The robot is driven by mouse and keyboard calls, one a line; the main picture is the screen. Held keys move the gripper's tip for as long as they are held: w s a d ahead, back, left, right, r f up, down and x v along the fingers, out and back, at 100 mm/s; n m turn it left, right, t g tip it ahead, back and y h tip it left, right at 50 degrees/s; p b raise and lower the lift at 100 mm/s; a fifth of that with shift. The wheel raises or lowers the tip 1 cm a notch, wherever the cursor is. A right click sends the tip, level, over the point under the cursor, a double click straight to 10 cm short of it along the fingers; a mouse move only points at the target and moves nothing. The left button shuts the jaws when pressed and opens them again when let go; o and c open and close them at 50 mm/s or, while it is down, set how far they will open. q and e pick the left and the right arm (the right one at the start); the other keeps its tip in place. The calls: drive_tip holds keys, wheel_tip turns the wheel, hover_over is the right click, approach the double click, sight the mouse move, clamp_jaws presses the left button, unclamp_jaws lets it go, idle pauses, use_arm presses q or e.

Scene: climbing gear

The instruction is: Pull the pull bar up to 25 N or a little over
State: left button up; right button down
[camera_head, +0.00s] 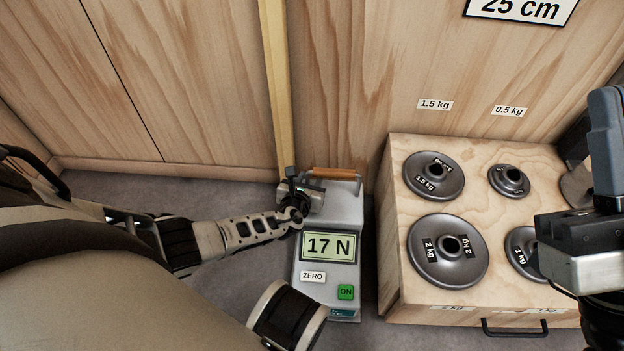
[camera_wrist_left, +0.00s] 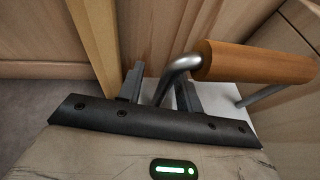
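The pull bar (camera_head: 334,173) is an orange-brown wooden handle on bent metal rods, at the top of a grey force gauge (camera_head: 315,247). My left gripper (camera_head: 291,186) is at the bar's left end. In the left wrist view, my left gripper's (camera_wrist_left: 160,88) dark fingers stand close together around the bent metal rod, beside the wooden grip (camera_wrist_left: 255,63). A small gap seems to show between the rod and the left finger.
A ZERO button (camera_head: 313,276) and a green ON button (camera_head: 346,292) sit below the display. To the right, a wooden box (camera_head: 470,150) carries several dark weight discs. A yellow upright strip (camera_head: 277,90) and wooden panels stand behind the gauge.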

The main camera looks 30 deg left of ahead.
use_arm(q)
clamp_jaws()
